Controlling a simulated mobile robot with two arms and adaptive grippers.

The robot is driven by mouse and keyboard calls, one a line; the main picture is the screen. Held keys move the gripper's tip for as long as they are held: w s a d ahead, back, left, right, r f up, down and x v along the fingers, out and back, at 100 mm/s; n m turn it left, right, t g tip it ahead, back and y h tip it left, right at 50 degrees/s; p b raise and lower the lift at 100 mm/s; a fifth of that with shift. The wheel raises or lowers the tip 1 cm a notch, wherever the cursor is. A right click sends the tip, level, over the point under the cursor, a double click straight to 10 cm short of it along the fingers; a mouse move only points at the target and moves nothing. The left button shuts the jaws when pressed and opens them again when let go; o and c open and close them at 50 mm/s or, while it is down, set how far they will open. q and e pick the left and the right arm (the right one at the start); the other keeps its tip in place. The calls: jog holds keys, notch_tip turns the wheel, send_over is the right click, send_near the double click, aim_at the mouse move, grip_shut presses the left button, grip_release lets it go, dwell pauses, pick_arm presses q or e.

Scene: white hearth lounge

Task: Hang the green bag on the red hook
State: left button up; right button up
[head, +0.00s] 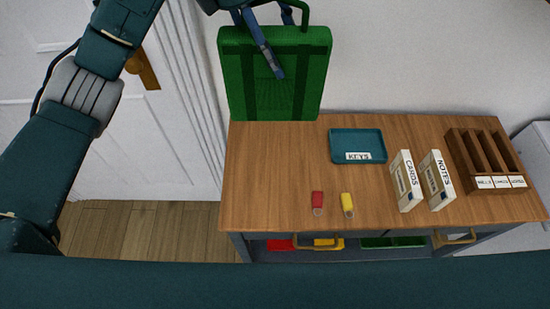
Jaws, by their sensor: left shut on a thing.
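The green bag (237,72) hangs upright in front of the white wall, above the back left of the wooden table. Its lower edge shows near the table's back edge; I cannot tell whether it touches. My left gripper (268,40) is at the top edge of the picture, shut on the bag's green handle, with a finger reaching down in front of the bag. The top of the grip is cut off. The red hook is not in view. My right gripper is not in view.
The wooden table (270,175) holds a teal keys tray (372,136), red (318,199) and yellow (347,201) tags, two white boxes (404,180) (437,180) and a slotted wooden organizer (468,162). A white door with a brown handle (143,69) is left. The table's left part is clear.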

pick_arm(q)
notch_tip(320, 180, down, 20)
jog(key=p, duration=0.5)
jog(key=shift+r, duration=0.15)
jog(key=shift+f, duration=0.2)
jog(key=o, duration=1.6)
